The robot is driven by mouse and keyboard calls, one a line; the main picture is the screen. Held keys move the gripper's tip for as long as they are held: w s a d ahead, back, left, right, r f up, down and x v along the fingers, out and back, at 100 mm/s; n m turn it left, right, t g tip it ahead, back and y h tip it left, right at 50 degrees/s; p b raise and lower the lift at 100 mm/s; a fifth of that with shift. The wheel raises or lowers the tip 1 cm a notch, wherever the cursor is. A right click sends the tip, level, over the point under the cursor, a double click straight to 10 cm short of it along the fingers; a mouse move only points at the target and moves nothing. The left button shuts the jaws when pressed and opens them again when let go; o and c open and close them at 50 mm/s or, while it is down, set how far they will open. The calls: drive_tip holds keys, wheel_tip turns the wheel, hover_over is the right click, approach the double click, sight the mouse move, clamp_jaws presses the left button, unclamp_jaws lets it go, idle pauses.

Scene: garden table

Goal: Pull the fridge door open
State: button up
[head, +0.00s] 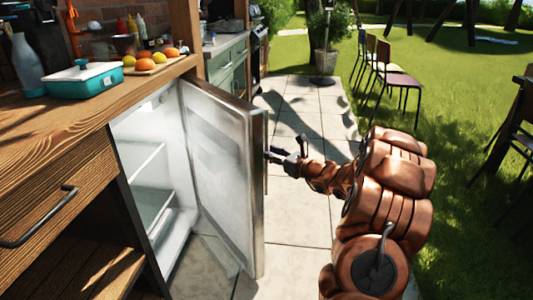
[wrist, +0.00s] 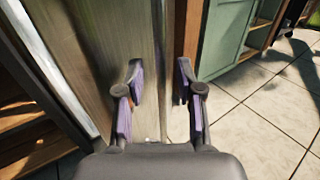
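The fridge door (head: 225,165) stands wide open, swung out from the under-counter fridge (head: 150,190), whose white inside and shelves show. My gripper (head: 284,150) is at the outer side of the door, close to its free edge. In the wrist view my gripper (wrist: 162,95) has its two purple-padded fingers apart. The brushed metal door face (wrist: 90,50) fills the left of that view, behind the left finger. I make out no handle clearly between the fingers, and cannot tell whether a finger touches the door.
The wooden counter (head: 95,110) carries a teal box (head: 82,82), a bottle (head: 27,65) and fruit on a board. Green cabinets (head: 228,68) stand beyond the door. The paved floor (head: 300,220) is clear; chairs (head: 395,75) stand on the grass.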

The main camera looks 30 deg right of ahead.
drive_tip(key=shift+x, duration=1.35)
clamp_jaws()
